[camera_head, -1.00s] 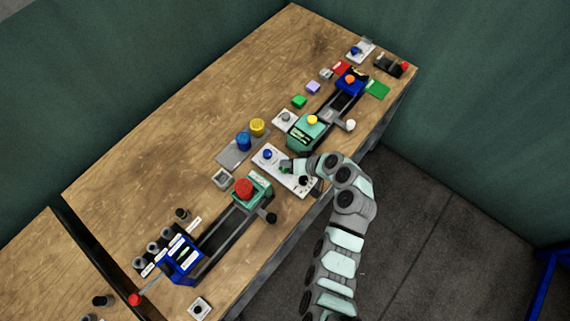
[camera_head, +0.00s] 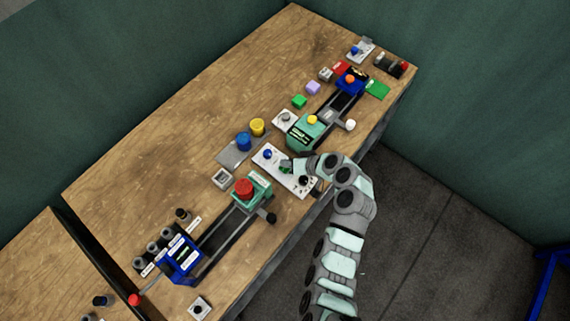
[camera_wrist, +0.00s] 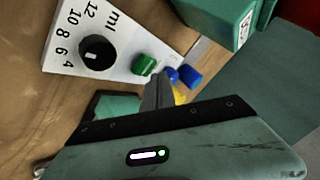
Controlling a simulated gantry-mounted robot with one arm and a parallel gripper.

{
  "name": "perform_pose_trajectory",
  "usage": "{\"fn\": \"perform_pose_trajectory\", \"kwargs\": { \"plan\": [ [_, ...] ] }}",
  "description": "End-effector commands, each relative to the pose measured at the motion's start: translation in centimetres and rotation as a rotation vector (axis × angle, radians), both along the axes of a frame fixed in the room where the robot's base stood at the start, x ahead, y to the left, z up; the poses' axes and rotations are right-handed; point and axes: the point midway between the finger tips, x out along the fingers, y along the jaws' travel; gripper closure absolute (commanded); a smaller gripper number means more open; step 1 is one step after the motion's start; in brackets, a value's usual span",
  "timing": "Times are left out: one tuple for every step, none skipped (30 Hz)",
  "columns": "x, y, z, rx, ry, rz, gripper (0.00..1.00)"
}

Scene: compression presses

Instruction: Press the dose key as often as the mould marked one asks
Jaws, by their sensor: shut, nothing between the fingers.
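A white dosing panel (camera_head: 272,158) lies mid-bench. It has a blue knob (camera_head: 267,153), a green key (camera_wrist: 144,65) and a black dial (camera_wrist: 97,53) with an "ml" scale reading 4 to 12. I cannot read a label on the green key. My gripper (camera_wrist: 158,78) is shut and empty, its tips beside the green key in the wrist view; whether they touch it I cannot tell. I cannot make out which mould is marked one.
A teal press with a red knob (camera_head: 244,188) stands left of the panel, and a teal unit with a yellow button (camera_head: 312,119) stands behind it. Blue (camera_head: 243,141) and yellow (camera_head: 257,127) cylinders are on a grey plate (camera_head: 231,158). The bench's back left is clear.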

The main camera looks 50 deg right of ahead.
Motion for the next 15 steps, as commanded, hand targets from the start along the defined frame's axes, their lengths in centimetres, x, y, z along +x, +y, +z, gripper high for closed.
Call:
{"fn": "perform_pose_trajectory", "kwargs": {
  "plan": [
    [0.01, -0.01, 0.01, 0.000, 0.000, 0.000, 1.00],
    [0.00, 0.00, 0.00, 0.000, 0.000, 0.000, 1.00],
    [0.00, 0.00, 0.00, 0.000, 0.000, 0.000, 1.00],
    [0.00, 0.00, 0.00, 0.000, 0.000, 0.000, 1.00],
    [0.00, 0.00, 0.00, 0.000, 0.000, 0.000, 1.00],
    [0.01, 0.00, -0.01, 0.000, 0.000, 0.000, 1.00],
    [0.00, 0.01, -0.05, 0.000, 0.000, 0.000, 1.00],
    [0.00, 0.00, -0.10, 0.000, 0.000, 0.000, 1.00],
    [0.00, 0.01, -0.21, 0.000, 0.000, 0.000, 1.00],
    [0.01, 0.01, -0.30, 0.000, 0.000, 0.000, 1.00],
    [0.02, 0.01, -0.42, 0.000, 0.000, 0.000, 1.00],
    [0.02, 0.02, -0.58, -0.001, 0.000, 0.001, 1.00],
    [0.02, 0.02, -0.69, -0.001, 0.000, 0.001, 1.00],
    [0.03, 0.02, -0.80, 0.000, -0.001, 0.001, 1.00],
    [0.03, 0.01, -0.90, -0.001, 0.000, 0.001, 1.00]
  ]
}}
